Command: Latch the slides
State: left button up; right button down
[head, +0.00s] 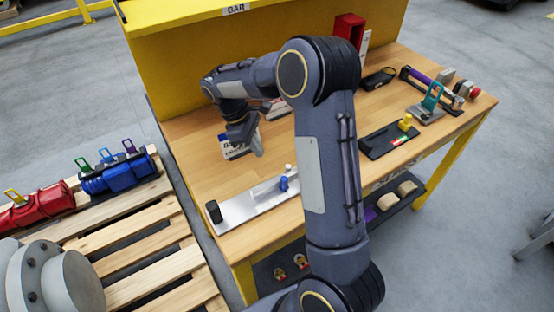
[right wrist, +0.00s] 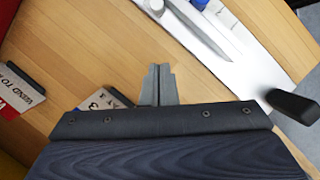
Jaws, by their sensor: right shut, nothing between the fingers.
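A silver slide plate (head: 240,209) lies along the front left of the workbench, with a black block (head: 214,211) at its left end. A blue knob (head: 284,183) and a white-topped post stand near its right part; my arm hides what lies beyond. The plate also shows in the right wrist view (right wrist: 245,75), with its black block (right wrist: 293,105). A black slide plate (head: 377,146) with a yellow knob (head: 405,122) and a green and red label lies farther right. My right gripper (head: 259,152) is shut and empty above the bench, behind the silver plate. My left gripper is out of view.
A white printed card (head: 238,150) is behind the gripper. A purple-barred device (head: 420,76) and a teal lever (head: 432,97) are at the bench's right. A yellow panel (head: 240,65) rises behind. A pallet (head: 150,235) with red and blue cylinders is at left.

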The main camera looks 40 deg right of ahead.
jog(key=x, duration=0.3)
jog(key=shift+s+d+f, duration=0.1)
jog(key=shift+s+f, duration=0.1)
jog(key=shift+f, duration=0.15)
jog(key=s, duration=0.1)
jog(key=s+d+p, duration=0.1)
jog(key=s+d, duration=0.1)
jog(key=shift+d+f+p, duration=0.2)
jog(key=shift+f+p, duration=0.05)
jog(key=shift+p, duration=0.1)
jog(key=shift+s+d+f, duration=0.1)
jog(key=shift+s+d, duration=0.15)
jog(key=shift+d, duration=1)
jog(key=b+v, duration=0.1)
jog(key=v, duration=0.7)
